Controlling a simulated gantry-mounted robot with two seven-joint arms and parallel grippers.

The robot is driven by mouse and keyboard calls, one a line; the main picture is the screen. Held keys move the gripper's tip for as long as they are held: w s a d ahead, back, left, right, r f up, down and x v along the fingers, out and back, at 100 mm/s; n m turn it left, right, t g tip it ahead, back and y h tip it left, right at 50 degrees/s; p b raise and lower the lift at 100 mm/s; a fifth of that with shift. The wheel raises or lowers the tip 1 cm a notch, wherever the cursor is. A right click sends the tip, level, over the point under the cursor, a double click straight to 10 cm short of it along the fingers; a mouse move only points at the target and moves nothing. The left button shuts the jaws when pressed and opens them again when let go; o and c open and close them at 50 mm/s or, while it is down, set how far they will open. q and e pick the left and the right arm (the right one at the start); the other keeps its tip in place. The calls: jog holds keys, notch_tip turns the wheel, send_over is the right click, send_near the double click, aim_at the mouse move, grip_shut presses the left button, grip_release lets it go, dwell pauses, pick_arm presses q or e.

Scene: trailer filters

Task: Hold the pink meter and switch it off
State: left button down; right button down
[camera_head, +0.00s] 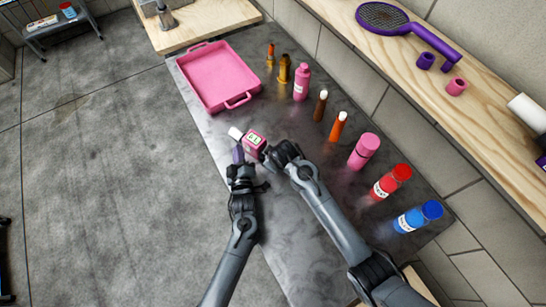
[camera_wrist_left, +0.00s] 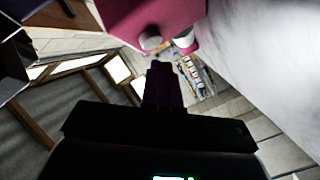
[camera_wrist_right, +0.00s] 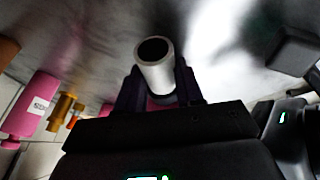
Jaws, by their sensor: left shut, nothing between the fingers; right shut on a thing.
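The pink meter (camera_head: 254,140) with a small display is above the grey table, with a white cylindrical end pointing left. My right gripper (camera_head: 268,152) is shut on the meter from its right side. In the right wrist view a pale cylinder with a dark end (camera_wrist_right: 155,66) sticks up between the fingers, with a little pink below it. My left gripper (camera_head: 238,153) is shut and empty, its purple fingertips just beside the meter's lower left. In the left wrist view the pink meter body (camera_wrist_left: 140,14) fills the top, with a round pale knob (camera_wrist_left: 150,39) near the closed fingertips (camera_wrist_left: 164,68).
A pink tray (camera_head: 218,78) lies at the table's far left. Several bottles, including a pink one (camera_head: 302,82), a red one (camera_head: 391,182) and a blue one (camera_head: 418,216), line the right side. A wooden shelf (camera_head: 430,75) runs along the wall.

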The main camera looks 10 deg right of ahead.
pick_arm(q)
jog(key=shift+s+d, duration=0.1)
jog(key=shift+s, duration=2)
jog(key=shift+s+a+r, duration=0.1)
jog(key=shift+s+a, duration=0.45)
jog(key=shift+a, duration=0.3)
jog(key=s+a+h, duration=0.1)
jog(key=s+a+f+h, duration=0.1)
jog(key=a, duration=0.1)
jog(key=a+m+h, duration=0.1)
jog(key=shift+s+a+f, duration=0.15)
jog(key=shift+s+a, duration=0.05)
jog(key=shift+s, duration=0.2)
jog(key=shift+w+d, duration=3.1)
jog(key=shift+w, duration=0.1)
jog(key=shift+w+d, duration=0.25)
